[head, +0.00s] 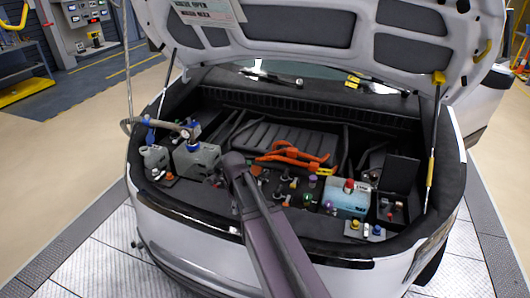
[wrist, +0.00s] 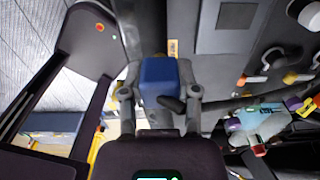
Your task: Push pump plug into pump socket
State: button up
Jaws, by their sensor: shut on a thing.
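In the wrist view my gripper (wrist: 160,92) is shut on a blue block-shaped plug (wrist: 159,76), with one finger on each side of it. A short dark stub shows at the plug's lower right. I take this block for the pump plug. In the head view my arm covers the gripper and the plug, just left of the middle of the open bay. I cannot pick out the pump socket for certain in either view. I cannot tell whether the plug touches anything beyond it.
A grey box (head: 197,160) with a hose on top stands at the bay's left. Orange cables (head: 292,157) cross the middle. A pale blue tank (head: 347,199) with a red cap stands at the right. Small coloured caps crowd the bay floor. The raised lid (head: 350,55) hangs above.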

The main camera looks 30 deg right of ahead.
notch_tip(320, 180, up, 10)
jog(key=p, duration=0.9)
jog(key=shift+r, duration=0.15)
jog(key=shift+s, duration=0.1)
